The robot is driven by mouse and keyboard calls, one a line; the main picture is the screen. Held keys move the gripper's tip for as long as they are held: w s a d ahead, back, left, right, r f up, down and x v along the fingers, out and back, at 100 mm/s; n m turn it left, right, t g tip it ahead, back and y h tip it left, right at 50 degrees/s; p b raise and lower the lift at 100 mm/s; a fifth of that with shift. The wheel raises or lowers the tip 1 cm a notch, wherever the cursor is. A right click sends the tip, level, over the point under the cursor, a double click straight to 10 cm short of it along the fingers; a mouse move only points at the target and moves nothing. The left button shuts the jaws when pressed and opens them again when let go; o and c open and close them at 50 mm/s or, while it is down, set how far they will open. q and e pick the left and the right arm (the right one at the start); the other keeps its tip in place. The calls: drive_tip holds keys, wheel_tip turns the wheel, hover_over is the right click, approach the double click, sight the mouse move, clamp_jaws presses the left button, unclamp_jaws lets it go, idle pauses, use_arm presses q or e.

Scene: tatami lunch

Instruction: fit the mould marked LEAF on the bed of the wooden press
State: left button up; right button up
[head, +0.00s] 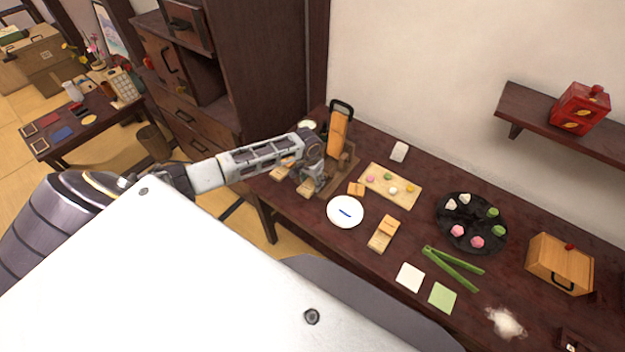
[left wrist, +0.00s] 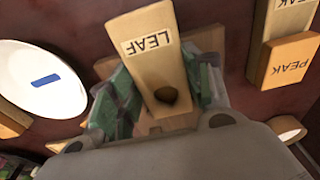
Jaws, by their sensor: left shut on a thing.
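The mould marked LEAF (left wrist: 160,60), a pale wooden block with a dark round hollow, sits between the fingers of my left gripper (left wrist: 160,100), which is shut on it. In the head view my left gripper (head: 314,178) points down at the table's left end, just in front of the wooden press (head: 338,138), with the mould (head: 306,189) partly hidden under it. The press has an orange-brown upright part and a black loop handle. Its bed is largely hidden by the gripper. I cannot tell whether the mould touches the table. My right gripper is not in view.
A mould marked PEAK (left wrist: 288,62) lies beside the gripper. A white plate with a blue mark (head: 345,211), another wooden mould (head: 381,238), a sweets board (head: 403,198), a black tray (head: 450,236) and green tongs (head: 455,268) occupy the dark table.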

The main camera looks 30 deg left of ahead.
use_arm(q)
drive_tip(key=shift+f, duration=0.25)
drive_tip(key=o, duration=1.1)
drive_tip(key=shift+r, duration=0.15)
drive_tip(key=shift+s+r, duration=0.25)
drive_tip(key=shift+r, duration=1.7)
drive_tip(key=shift+s+r, duration=0.25)
drive_tip(key=shift+r, duration=1.65)
drive_tip(key=shift+s+r, duration=0.25)
drive_tip(key=shift+r, duration=1.7)
drive_tip(key=shift+f, duration=0.1)
